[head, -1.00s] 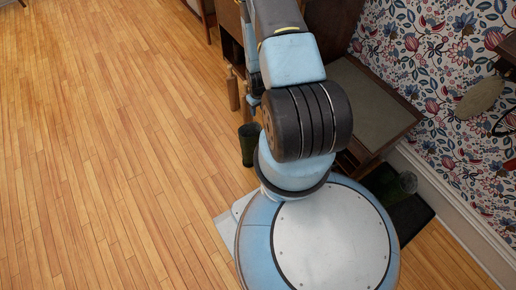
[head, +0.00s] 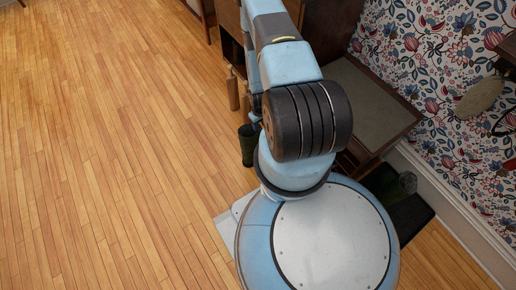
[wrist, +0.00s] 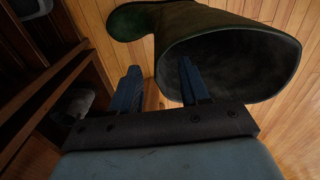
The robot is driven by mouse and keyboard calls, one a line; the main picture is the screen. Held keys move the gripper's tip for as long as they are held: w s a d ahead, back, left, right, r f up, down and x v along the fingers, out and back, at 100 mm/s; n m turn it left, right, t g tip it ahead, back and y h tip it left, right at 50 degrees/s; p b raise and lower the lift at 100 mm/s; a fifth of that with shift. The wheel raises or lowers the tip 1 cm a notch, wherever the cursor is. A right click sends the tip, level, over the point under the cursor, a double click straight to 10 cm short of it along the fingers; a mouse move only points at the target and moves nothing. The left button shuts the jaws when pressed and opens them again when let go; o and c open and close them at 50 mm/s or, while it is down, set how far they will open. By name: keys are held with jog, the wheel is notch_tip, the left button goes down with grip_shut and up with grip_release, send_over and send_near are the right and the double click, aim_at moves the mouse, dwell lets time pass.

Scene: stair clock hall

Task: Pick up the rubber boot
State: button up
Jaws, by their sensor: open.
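The rubber boot (wrist: 225,22) is dark green with a wide, dark open top facing my gripper in the wrist view. Its foot points to the upper left. In the head view the boot (head: 246,146) stands on the wooden floor beside my arm, partly covered by it. My gripper (wrist: 159,68) is open at the boot's top. The right finger overlaps the dark opening and looks to be at or inside it; the left finger is outside, left of the boot's wall. Nothing shows clamped between the fingers.
A wooden cabinet with a pale top (head: 365,112) stands close on the right. Its shelves are near my gripper in the wrist view, with a grey cup-like thing (wrist: 73,105) there. A dark mat (head: 412,217) lies by the wall. Open floor (head: 110,150) fills the left.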

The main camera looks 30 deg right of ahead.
notch_tip(320, 180, down, 5)
jog(key=shift+d+f, duration=0.1)
dwell(0.3)
grip_shut()
dwell(0.4)
dwell(1.0)
